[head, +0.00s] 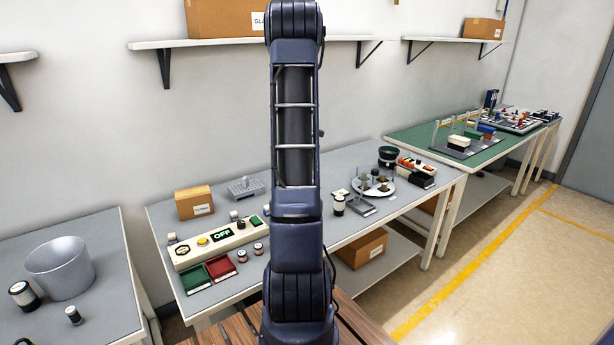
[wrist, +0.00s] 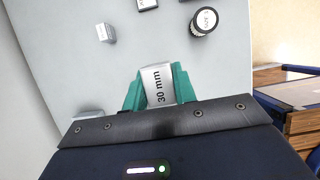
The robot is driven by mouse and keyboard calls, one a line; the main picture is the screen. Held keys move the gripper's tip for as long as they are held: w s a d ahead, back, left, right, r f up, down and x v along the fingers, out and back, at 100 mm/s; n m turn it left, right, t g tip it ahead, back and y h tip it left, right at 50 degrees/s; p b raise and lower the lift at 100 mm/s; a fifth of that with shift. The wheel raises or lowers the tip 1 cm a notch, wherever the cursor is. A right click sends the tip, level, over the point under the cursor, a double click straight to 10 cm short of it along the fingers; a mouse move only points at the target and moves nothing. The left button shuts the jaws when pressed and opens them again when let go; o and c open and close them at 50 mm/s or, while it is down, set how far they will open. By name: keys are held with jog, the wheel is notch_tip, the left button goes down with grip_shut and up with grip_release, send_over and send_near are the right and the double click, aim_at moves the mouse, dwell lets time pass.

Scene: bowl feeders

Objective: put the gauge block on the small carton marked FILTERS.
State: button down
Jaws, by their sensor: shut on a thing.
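The gauge block (wrist: 160,86) is a light grey block marked "30 mm", seen in the wrist view. My gripper (wrist: 158,90) has its green fingers shut on the block's two sides, above a grey tabletop. In the head view my arm stands upright mid-picture, and neither gripper nor block can be made out. A small brown carton (head: 194,202) stands at the back left of the middle table; its label is too small to read, so I cannot tell if it says FILTERS.
The middle table (head: 335,165) carries a control box (head: 215,240), red and green trays (head: 208,273) and a round white plate (head: 373,185). A bucket (head: 60,267) stands on the left table. The wrist view shows a labelled black-and-white cylinder (wrist: 203,22) and a small grey block (wrist: 106,33).

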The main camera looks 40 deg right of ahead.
jog(key=shift+r, duration=0.45)
jog(key=shift+w+a, duration=0.15)
jog(key=shift+w, duration=0.05)
jog(key=w+a+r+n+t, duration=0.1)
jog(key=w+a+r+n, duration=0.15)
jog(key=w+a, duration=0.75)
notch_tip(320, 180, up, 8)
jog(key=n+t+y, duration=0.1)
jog(key=n+t, duration=0.1)
jog(key=n, duration=0.5)
send_over(194, 190)
jog(key=s+a, duration=0.1)
jog(key=shift+m, duration=0.25)
jog(key=f, duration=1.9)
jog(key=shift+s+a+f, duration=0.15)
jog(key=shift+s, duration=0.05)
jog(key=shift+f, duration=0.15)
jog(key=c, duration=1.1)
grip_release()
